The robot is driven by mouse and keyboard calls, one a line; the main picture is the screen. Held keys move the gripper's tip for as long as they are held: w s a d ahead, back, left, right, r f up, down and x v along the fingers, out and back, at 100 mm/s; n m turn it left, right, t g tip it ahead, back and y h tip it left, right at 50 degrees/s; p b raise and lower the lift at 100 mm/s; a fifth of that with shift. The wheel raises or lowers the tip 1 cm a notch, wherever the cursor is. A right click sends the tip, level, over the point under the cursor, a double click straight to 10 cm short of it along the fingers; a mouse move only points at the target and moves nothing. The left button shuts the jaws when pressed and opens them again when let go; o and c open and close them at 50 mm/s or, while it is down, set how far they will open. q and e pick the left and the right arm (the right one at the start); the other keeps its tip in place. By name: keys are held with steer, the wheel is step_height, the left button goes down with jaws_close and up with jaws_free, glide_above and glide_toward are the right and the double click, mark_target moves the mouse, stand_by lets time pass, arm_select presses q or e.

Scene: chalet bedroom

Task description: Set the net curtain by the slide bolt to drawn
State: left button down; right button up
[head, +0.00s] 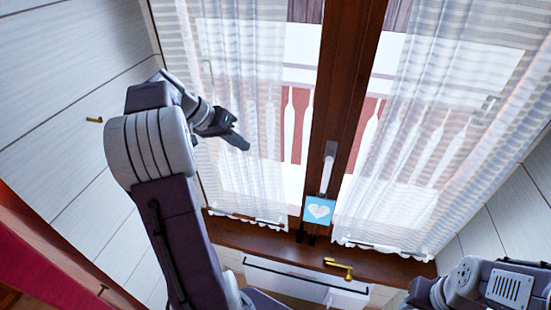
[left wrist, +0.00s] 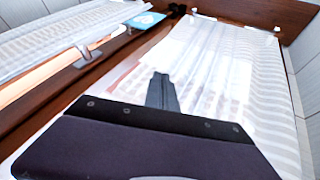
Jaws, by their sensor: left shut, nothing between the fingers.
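The left net curtain (head: 240,60) hangs in sheer folds over the wall side of the left pane, with bare glass beside the middle post. The right net curtain (head: 440,110) covers much of the right pane. My left gripper (head: 240,143) is shut and empty in front of the left curtain. In the left wrist view my gripper (left wrist: 162,92) shows against that curtain (left wrist: 220,60); whether it touches the cloth, I cannot tell. Small dark fittings at the post's foot are too unclear to name as the slide bolt. My right gripper's fingers are not in view.
A pale window handle (head: 327,168) and a blue heart card (head: 319,210) are on the middle post. A brass hook (head: 95,120) is on the left wall.

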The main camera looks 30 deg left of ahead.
mark_target(288, 162)
arm_select(q)
steer(key=w+d+f+p, duration=0.4)
steer(key=w+d+f, duration=0.2)
steer(key=d+f, duration=0.1)
steer(key=shift+f, duration=0.45)
steer(key=d+b, duration=0.1)
steer(key=d, duration=0.1)
steer(key=w+d+b, duration=0.1)
steer(key=d, duration=0.1)
steer(key=shift+d, duration=0.35)
steer(key=shift+a, duration=0.2)
